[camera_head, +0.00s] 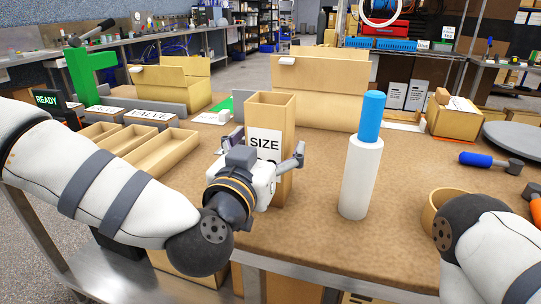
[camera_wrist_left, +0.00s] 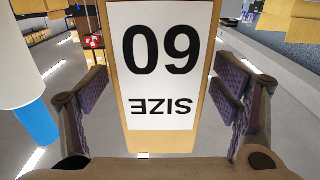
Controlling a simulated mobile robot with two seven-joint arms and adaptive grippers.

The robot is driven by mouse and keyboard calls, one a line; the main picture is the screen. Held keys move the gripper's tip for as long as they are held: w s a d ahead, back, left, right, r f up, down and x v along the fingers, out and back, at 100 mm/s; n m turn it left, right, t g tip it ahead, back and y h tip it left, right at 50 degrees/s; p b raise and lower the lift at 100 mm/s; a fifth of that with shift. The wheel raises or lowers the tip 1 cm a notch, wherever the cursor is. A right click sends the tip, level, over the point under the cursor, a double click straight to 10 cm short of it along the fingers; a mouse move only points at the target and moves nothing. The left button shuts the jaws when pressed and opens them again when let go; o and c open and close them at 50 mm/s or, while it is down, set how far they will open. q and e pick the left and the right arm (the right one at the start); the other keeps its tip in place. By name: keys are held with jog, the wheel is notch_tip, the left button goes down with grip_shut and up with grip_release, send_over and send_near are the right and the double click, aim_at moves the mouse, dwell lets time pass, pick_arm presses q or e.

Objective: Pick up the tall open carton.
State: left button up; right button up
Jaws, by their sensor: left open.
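The tall open carton (camera_head: 281,108) stands upright on the brown table in the head view, its top open and a white SIZE label on its front. In the left wrist view the carton (camera_wrist_left: 118,145) fills the middle, its label upside down. My left gripper (camera_head: 266,152) is open at the carton's front, with one finger on each side of it. In the left wrist view the gripper (camera_wrist_left: 160,95) shows gaps between its pads and the carton's sides. The gripper body hides the carton's lower front in the head view. My right gripper is out of the picture; only part of that arm shows.
A white cylinder with a blue top (camera_head: 361,170) stands right of the carton. Wooden trays (camera_head: 160,152) lie to the left. Larger open boxes (camera_head: 318,92) stand behind. A tan round container (camera_head: 432,212) is beside my right arm. A blue-handled tool (camera_head: 478,160) lies at right.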

pick_arm(q)
jog(key=shift+x, duration=1)
jog(key=c, duration=1.3)
jog(key=shift+o, duration=0.2)
